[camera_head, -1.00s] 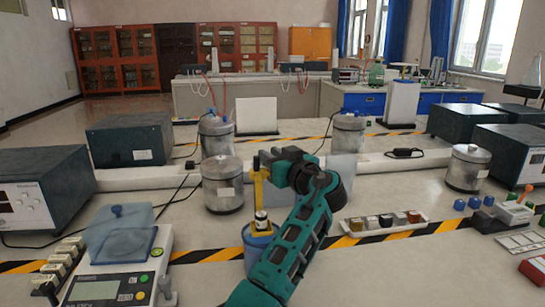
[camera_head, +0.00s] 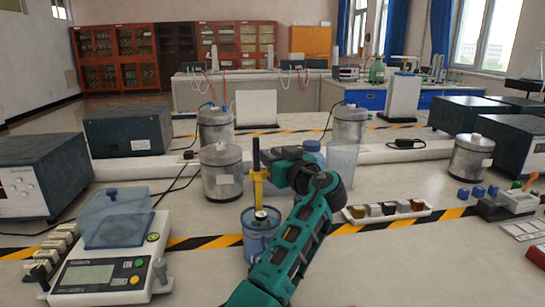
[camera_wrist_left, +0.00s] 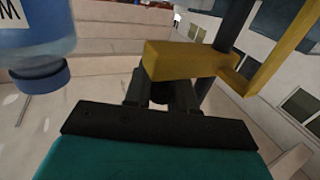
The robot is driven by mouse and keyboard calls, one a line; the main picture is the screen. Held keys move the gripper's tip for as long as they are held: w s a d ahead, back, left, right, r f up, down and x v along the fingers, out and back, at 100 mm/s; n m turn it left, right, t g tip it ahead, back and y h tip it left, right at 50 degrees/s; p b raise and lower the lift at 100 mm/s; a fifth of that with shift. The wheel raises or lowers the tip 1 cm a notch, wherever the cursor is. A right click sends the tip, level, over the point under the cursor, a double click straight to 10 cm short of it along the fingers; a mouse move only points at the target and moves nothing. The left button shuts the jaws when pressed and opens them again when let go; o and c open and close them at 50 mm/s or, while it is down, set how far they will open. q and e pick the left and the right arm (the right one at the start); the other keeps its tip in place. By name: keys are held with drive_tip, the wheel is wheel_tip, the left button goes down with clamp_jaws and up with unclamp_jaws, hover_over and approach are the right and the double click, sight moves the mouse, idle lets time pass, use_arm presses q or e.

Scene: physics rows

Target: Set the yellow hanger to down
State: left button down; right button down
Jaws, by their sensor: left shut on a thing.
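The yellow hanger (camera_head: 259,188) is on a dark upright post (camera_head: 255,153), which sticks out well above it. A small dark-and-light cylinder (camera_head: 260,214) hangs at its lower end, inside the rim of a blue see-through cup (camera_head: 262,238). My left gripper (camera_head: 272,172) reaches the hanger from the right and is shut on its block. In the left wrist view the yellow block of the hanger (camera_wrist_left: 185,60) sits between the fingertips, with the dark post beyond. The hanger's far side is hidden. My right gripper is not in view.
A blue-capped bottle (camera_wrist_left: 30,45) is close beside the left gripper, and a clear beaker (camera_head: 342,158) stands behind it. A metal canister (camera_head: 221,172) is behind the hanger. A balance (camera_head: 103,265) stands left. A tray of small blocks (camera_head: 388,211) lies right.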

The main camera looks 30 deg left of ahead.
use_arm(q)
drive_tip(key=shift+f, duration=0.3)
drive_tip(key=c, duration=1.3)
unclamp_jaws()
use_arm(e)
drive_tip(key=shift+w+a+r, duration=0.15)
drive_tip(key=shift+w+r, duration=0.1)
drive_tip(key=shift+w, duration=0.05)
use_arm(q)
drive_tip(key=shift+r, duration=0.1)
wheel_tip(320, 180, up, 20)
drive_tip(key=shift+f+p, duration=0.1)
drive_tip(key=shift+p, duration=0.9)
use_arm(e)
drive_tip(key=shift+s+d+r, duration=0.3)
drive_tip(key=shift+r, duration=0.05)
